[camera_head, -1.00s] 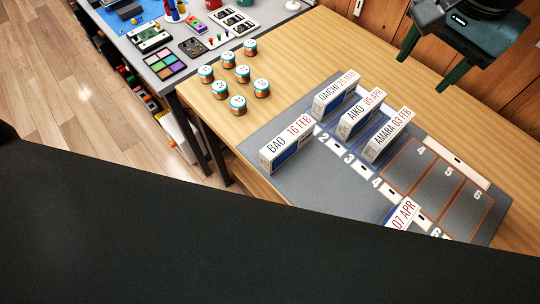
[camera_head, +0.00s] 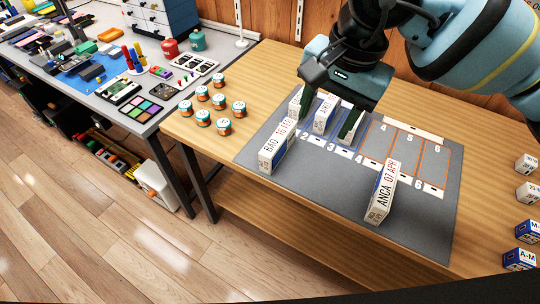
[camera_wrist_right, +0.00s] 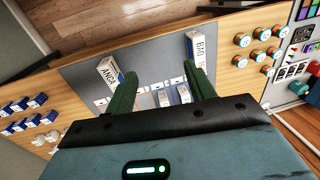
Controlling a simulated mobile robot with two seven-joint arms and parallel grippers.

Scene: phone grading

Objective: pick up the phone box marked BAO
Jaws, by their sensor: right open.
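My right gripper (camera_head: 328,117) is open with nothing held, above the mat's back row of boxes, up and to the right of the BAO box. Its green fingers also show in the wrist view (camera_wrist_right: 164,76). Its fingers and body partly hide the back boxes, including a white one (camera_head: 322,118). My left gripper is not in view.
The ANCA box (camera_head: 382,192) stands on the mat to the right, with empty mat between it and BAO. Several round tins (camera_head: 203,117) stand left of the mat. Small cubes (camera_head: 528,194) line the table's right side. A grey side table (camera_head: 100,121) holds more items.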

